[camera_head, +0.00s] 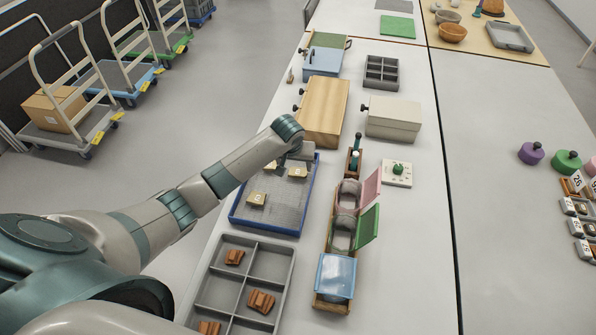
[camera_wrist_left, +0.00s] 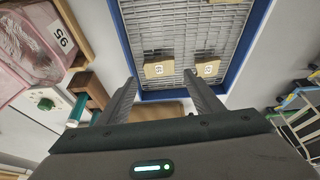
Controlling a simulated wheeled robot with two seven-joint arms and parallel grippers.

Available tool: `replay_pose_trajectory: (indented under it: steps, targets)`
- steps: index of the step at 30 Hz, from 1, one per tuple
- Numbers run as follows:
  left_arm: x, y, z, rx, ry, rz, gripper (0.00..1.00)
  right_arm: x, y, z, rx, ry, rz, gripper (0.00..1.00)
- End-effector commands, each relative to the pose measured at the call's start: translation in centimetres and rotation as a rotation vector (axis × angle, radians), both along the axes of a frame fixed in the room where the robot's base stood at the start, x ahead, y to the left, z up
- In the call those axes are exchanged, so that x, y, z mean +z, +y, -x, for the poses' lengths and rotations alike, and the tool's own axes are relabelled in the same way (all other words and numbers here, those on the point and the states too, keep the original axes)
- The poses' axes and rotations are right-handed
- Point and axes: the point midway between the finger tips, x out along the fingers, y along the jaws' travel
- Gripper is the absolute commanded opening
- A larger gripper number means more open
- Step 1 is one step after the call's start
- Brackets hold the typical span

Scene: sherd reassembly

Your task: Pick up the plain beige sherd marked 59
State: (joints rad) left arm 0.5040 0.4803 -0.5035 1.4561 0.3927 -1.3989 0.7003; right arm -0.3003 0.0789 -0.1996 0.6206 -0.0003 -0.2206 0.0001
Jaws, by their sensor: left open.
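Several small beige sherds with number labels lie in a blue-rimmed tray (camera_head: 236,219) with a grey mesh floor. My left gripper (camera_wrist_left: 160,78) is open and empty, over the tray's far end (camera_head: 301,152). My right gripper is not in view.
A wooden box (camera_head: 324,108) stands just beyond the tray. Right of it are lidded bins with pink (camera_head: 371,189), green (camera_head: 368,226) and blue lids (camera_head: 337,275). A grey compartment tray (camera_head: 257,262) with brown sherds is in front. The table's right middle is clear.

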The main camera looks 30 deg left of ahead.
Motion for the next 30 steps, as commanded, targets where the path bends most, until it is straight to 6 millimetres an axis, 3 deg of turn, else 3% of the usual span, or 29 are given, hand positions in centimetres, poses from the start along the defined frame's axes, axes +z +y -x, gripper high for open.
replay_pose_trajectory:
  steps: [6,23,30]
  targets:
    - [-1.7,0.2,-0.8,-0.001,0.000,0.000,0.60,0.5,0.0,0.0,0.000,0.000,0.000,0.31]
    - [-2.3,0.2,-1.1,0.000,0.000,0.000,0.60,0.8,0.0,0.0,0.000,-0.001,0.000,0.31]
    - [-3.9,0.4,-1.9,0.000,0.001,-0.001,0.60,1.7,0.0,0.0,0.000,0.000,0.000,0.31]
